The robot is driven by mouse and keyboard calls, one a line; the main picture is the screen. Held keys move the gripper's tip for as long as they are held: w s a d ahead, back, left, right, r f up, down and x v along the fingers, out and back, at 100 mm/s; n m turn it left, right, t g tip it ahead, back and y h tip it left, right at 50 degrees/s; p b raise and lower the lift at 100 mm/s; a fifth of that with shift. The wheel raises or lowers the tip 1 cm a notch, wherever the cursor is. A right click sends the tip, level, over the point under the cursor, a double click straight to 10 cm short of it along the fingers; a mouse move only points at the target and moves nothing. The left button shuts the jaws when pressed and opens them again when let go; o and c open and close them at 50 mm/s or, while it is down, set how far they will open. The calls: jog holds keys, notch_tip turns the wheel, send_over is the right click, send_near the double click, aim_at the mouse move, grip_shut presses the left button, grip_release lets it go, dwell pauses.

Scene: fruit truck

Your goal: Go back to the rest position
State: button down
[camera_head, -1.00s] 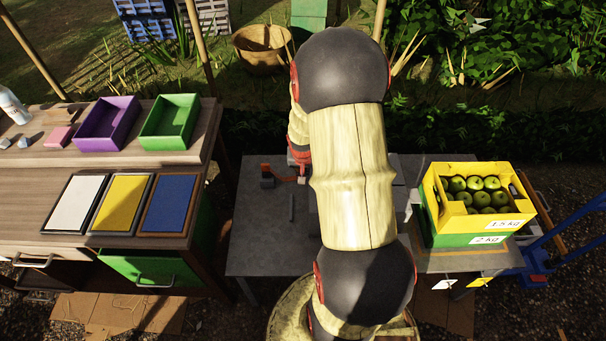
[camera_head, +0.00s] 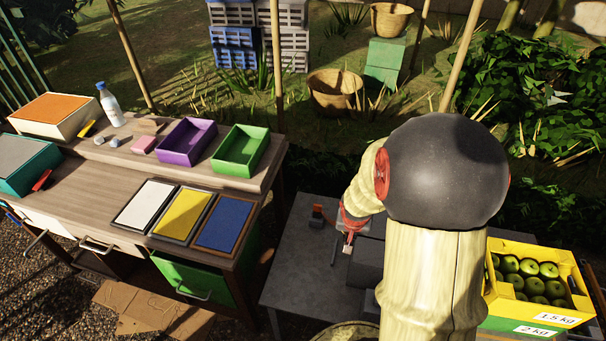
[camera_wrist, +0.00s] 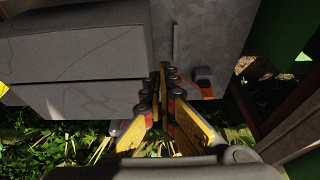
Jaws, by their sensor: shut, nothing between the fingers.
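My gripper (camera_wrist: 165,72) is shut and empty in the wrist view, its yellow-sided fingers together over the edge of a grey table. In the head view my gripper (camera_head: 348,245) shows small beside my bulky pale arm, over the grey table (camera_head: 300,270). My arm's dark joint hides part of the table and what lies behind it. A grey block (camera_wrist: 80,110) fills the left of the wrist view, close to the fingers. I cannot tell whether they touch it.
A yellow crate of green apples (camera_head: 535,307) stands right of my arm. A wooden bench (camera_head: 110,180) at left carries a purple box (camera_head: 186,146), a green box (camera_head: 240,150) and coloured panels. A small orange-and-dark tool (camera_head: 318,216) lies on the grey table.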

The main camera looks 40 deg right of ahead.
jog(key=s+a+r+n+g+y, duration=0.1)
jog(key=s+a+r+n+g, duration=0.1)
jog(key=s+a+r, duration=0.3)
jog(key=a+r+n+t+y, duration=0.1)
jog(key=a+r+n+t, duration=0.4)
jog(key=a+r, duration=1.7)
jog(key=r+n, duration=0.2)
jog(key=n, duration=0.1)
jog(key=shift+a+y, duration=0.25)
jog(key=shift+y, duration=0.15)
jog(key=shift+w+d, duration=0.1)
